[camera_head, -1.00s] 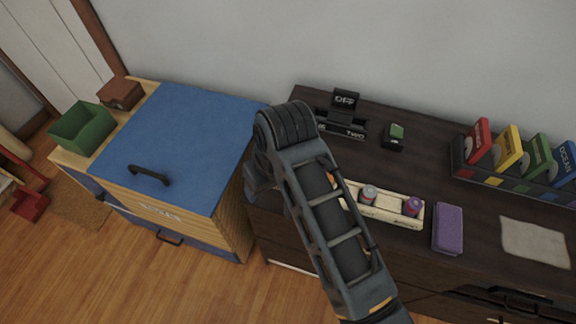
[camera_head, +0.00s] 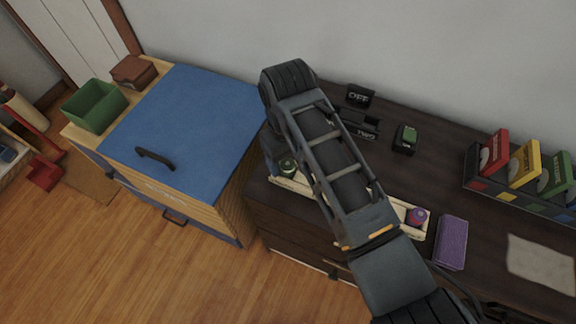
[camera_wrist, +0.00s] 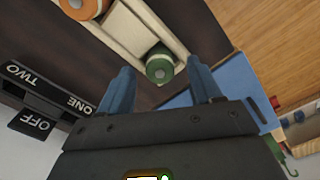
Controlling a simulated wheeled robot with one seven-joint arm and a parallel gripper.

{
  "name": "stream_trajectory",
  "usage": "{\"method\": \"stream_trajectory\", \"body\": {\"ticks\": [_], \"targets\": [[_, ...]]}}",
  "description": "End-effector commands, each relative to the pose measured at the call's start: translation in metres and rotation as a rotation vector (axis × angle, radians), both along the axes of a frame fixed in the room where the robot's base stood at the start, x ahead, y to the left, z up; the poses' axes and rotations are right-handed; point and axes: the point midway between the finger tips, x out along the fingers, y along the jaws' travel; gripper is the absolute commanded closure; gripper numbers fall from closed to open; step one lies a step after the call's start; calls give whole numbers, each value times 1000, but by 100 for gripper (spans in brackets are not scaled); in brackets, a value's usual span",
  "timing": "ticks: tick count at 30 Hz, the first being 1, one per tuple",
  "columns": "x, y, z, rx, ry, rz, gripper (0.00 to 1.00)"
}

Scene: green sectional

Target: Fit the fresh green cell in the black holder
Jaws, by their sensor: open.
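The green cell (camera_wrist: 160,66) lies in the cream tray (camera_wrist: 122,28) in the wrist view; its top also shows in the head view (camera_head: 288,167), left of my arm. My gripper (camera_wrist: 159,70) is open, its two blue fingers pointing toward the green cell, which shows between the fingertips. I see no contact, and the depth between them is unclear. The black holder (camera_wrist: 42,92), marked ONE and TWO, is at the left of the wrist view; in the head view the holder (camera_head: 366,126) is partly behind my arm.
An orange-ended cell (camera_wrist: 84,6) and a purple-topped cell (camera_head: 416,216) are in the tray. An OFF block (camera_head: 358,96) stands behind the holder. A small black box with a green top (camera_head: 405,138) and a purple block (camera_head: 451,242) are to the right. The blue-topped cabinet (camera_head: 190,130) is left.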

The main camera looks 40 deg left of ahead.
Motion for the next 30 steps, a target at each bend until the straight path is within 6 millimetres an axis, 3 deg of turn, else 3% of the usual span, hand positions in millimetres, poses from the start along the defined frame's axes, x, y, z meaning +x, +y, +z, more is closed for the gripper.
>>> {"method": "stream_trajectory", "body": {"ticks": [11,30], "targets": [[0,0,-10,1,-1,1,38],[0,0,-10,1,0,0,99]]}}
